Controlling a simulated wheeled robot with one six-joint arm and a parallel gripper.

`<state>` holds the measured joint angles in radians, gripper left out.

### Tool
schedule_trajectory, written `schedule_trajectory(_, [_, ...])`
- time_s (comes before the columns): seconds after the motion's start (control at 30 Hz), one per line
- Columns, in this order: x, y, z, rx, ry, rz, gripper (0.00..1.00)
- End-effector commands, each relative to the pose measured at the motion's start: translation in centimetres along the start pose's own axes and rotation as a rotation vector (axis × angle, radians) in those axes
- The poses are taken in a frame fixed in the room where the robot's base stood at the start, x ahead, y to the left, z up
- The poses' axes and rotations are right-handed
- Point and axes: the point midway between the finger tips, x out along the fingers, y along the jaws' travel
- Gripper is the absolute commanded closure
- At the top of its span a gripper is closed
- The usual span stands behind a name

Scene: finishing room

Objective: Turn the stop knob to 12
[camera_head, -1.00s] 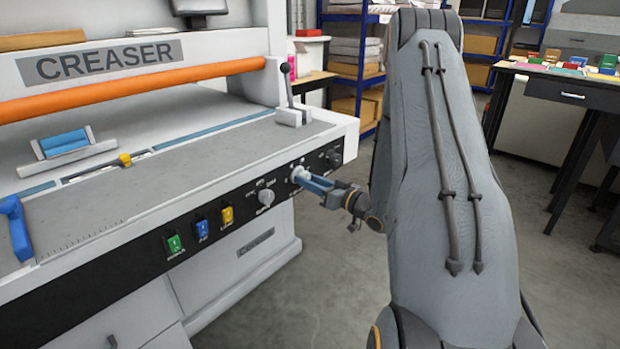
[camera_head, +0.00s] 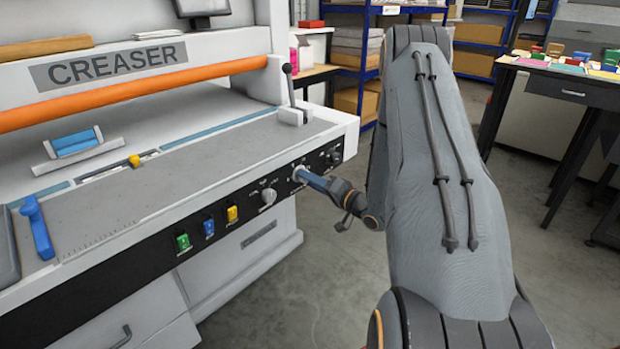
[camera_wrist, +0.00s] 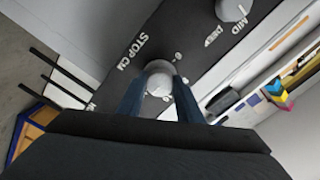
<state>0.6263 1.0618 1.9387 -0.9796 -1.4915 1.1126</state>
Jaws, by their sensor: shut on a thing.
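The stop knob (camera_wrist: 160,80) is a pale round knob on the creaser's black front panel, beside the lettering "STOP CM" in the wrist view. My gripper (camera_wrist: 160,92) has its two blue fingers on either side of the knob, shut on it. In the head view my gripper (camera_head: 306,177) reaches the panel (camera_head: 150,248) from the right. There the fingers mostly cover the knob.
A second pale knob (camera_head: 268,196) sits left of the gripper, and a dark knob (camera_head: 335,157) sits to its right. Green (camera_head: 183,242), blue (camera_head: 209,228) and yellow (camera_head: 232,214) switches are farther left. A lever (camera_head: 290,95) stands above on the creaser bed. Open floor lies in front.

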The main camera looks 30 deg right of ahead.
Motion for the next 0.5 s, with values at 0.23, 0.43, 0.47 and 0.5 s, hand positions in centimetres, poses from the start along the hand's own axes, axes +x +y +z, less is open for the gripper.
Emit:
schedule_trajectory(0.23, [-0.03, 0.01, -0.10, 0.046, 0.003, 0.000, 0.90])
schedule_trajectory(0.43, [-0.03, 0.03, -0.11, 0.053, 0.003, 0.000, 0.90])
schedule_trajectory(0.47, [-0.03, 0.03, -0.11, 0.053, 0.003, 0.000, 0.90])
schedule_trajectory(0.5, [-0.03, 0.03, -0.11, 0.053, 0.003, 0.000, 0.90])
